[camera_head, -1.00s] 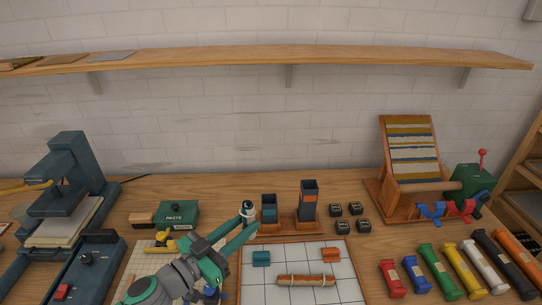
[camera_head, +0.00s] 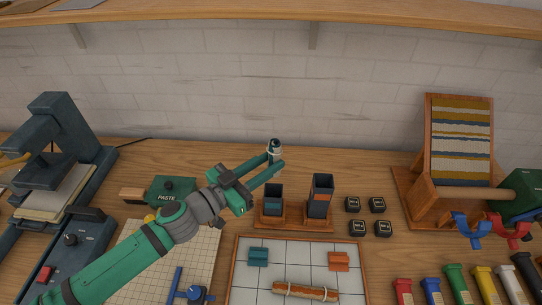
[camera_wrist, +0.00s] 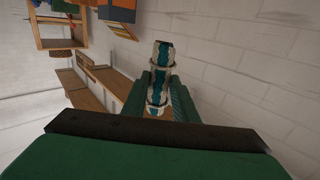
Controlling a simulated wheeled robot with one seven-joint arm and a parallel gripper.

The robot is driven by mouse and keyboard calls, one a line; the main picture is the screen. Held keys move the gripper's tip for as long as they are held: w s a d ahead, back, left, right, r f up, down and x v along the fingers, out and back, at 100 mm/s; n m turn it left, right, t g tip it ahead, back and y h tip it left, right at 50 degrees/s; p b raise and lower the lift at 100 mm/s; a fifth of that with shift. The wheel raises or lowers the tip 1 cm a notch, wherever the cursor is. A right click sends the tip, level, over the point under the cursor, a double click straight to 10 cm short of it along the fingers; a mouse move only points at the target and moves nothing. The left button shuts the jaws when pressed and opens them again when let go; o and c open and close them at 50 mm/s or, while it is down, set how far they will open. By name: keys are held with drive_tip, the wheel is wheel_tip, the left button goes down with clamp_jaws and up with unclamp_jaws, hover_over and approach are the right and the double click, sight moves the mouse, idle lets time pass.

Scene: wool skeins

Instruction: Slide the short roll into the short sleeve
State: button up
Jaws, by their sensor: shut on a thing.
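The short roll, pale with teal bands, is upright in my gripper (camera_head: 276,163). Its top (camera_head: 275,145) shows above the fingertips. In the wrist view the roll (camera_wrist: 162,57) stands between the two green fingers, which are shut on it. The short sleeve (camera_head: 273,193) is a dark open-topped box with a teal patch on a wooden base. In the head view the roll appears above the short sleeve, apart from it. The sleeve's inside is mostly hidden.
A taller dark sleeve (camera_head: 321,188) with an orange patch stands just right of the short one. Several small black blocks (camera_head: 353,204) lie further right. In front, a gridded tray (camera_head: 240,291) bears teal and orange holders and a brown roll (camera_head: 305,292). A green paste box (camera_head: 170,189) stands left.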

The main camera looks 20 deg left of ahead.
sight(268, 199)
drive_tip(key=shift+s+a+f, duration=0.1)
drive_tip(key=shift+s+f, duration=0.05)
drive_tip(key=shift+f, duration=7.55)
drive_tip(key=o, duration=1)
drive_tip(key=shift+o, duration=0.6)
drive_tip(key=r+v, duration=0.2)
drive_tip(key=v, duration=0.8)
drive_tip(key=shift+s+a+r, duration=0.15)
drive_tip(key=shift+s+r, duration=0.15)
drive_tip(key=shift+s, duration=0.05)
